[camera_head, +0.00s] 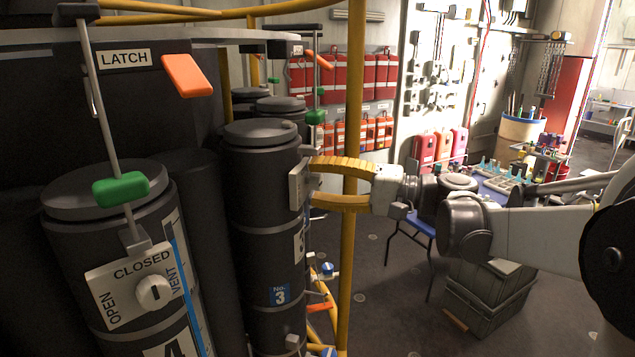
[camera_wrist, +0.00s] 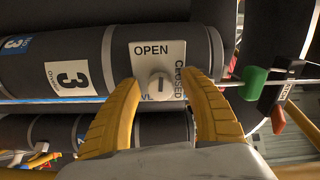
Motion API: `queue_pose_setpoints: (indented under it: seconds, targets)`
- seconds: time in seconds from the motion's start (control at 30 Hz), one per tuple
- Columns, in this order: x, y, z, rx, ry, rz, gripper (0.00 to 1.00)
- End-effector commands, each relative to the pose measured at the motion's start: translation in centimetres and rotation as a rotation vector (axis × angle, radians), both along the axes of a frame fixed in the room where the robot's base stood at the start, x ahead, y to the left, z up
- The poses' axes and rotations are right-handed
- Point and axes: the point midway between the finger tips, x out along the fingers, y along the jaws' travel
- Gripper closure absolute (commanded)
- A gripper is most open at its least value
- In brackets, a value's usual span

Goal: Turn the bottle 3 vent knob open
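Bottle 3 (camera_head: 262,215) is a dark cylinder with a blue "No. 3" label in the head view. It lies across the wrist view (camera_wrist: 85,55) with a white "3" label. Its vent plate (camera_wrist: 147,52) reads OPEN at the top and CLOSED at the right; the lower word is partly hidden. The round white vent knob (camera_wrist: 160,86) has a short dark mark running up and down, in line with OPEN. My gripper (camera_head: 311,182) has yellow curved fingers, open on either side of the knob in the wrist view (camera_wrist: 163,83), with gaps visible. The head view hides the knob.
Bottle 4 (camera_head: 110,235) stands at the near left with its own knob (camera_head: 153,291). Green (camera_head: 121,189) and orange (camera_head: 187,75) handles hang by the bottles. A yellow upright pipe (camera_head: 351,240) passes close to my fingers. A cluttered table and grey crates (camera_head: 488,292) stand to the right.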

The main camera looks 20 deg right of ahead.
Motion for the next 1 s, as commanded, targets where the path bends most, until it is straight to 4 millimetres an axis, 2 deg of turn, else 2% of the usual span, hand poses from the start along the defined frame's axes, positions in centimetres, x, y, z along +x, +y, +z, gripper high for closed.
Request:
queue_pose_setpoints:
  seconds: [0.37,0.47,0.8,1.0]
  targets:
    - [-0.2,-0.5,0.0,0.0,0.0,-0.003,0.48]
    - [-1.0,-1.8,0.0,0.001,0.0,-0.005,0.48]
    - [-5.2,-7.9,0.0,0.001,0.0,-0.005,0.48]
    - [-6.5,-9.7,0.0,0.0,0.0,-0.002,0.48]
